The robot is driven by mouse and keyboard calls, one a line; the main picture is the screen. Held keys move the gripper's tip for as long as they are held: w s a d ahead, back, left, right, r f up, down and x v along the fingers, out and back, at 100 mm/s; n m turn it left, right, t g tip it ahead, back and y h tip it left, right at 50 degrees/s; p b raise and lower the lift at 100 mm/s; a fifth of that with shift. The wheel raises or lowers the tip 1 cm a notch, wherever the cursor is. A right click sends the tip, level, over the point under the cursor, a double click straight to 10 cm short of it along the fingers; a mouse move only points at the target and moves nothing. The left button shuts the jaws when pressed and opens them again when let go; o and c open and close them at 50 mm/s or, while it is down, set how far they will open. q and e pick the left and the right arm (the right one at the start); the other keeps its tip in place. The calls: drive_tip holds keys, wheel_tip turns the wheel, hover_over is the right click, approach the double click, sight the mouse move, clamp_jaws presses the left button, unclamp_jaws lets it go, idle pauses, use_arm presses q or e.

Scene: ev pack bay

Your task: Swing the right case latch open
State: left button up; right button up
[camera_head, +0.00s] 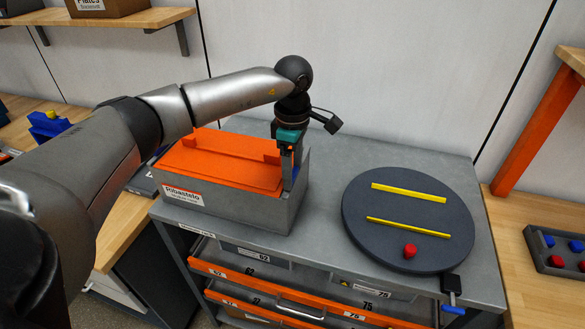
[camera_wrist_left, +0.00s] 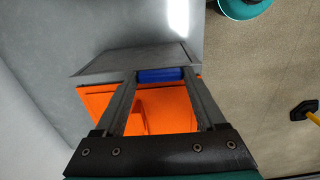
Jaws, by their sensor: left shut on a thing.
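The case (camera_head: 245,208) is a grey box with an orange lid (camera_head: 218,165) and a white label, standing at the left of the grey cabinet top. The right case latch (camera_head: 294,180) is blue and sits at the case's right end. In the left wrist view the latch (camera_wrist_left: 160,75) lies between my fingertips, at the edge of the orange lid (camera_wrist_left: 155,112). My left gripper (camera_head: 289,165) reaches down from above and is shut on the latch. The fingers hide part of the latch in the head view. My right gripper is in neither view.
A dark round turntable (camera_head: 370,235) with two yellow bars and a red knob (camera_head: 410,251) stands on the cabinet's right. Orange-fronted drawers (camera_head: 240,272) are below. A wall rises close behind. The cabinet top (camera_head: 325,205) is clear between case and turntable.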

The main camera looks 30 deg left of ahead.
use_arm(q)
drive_tip(key=shift+r, duration=0.1)
drive_tip(key=o, duration=1.3)
wheel_tip(320, 180, up, 15)
drive_tip(key=shift+r, duration=0.1)
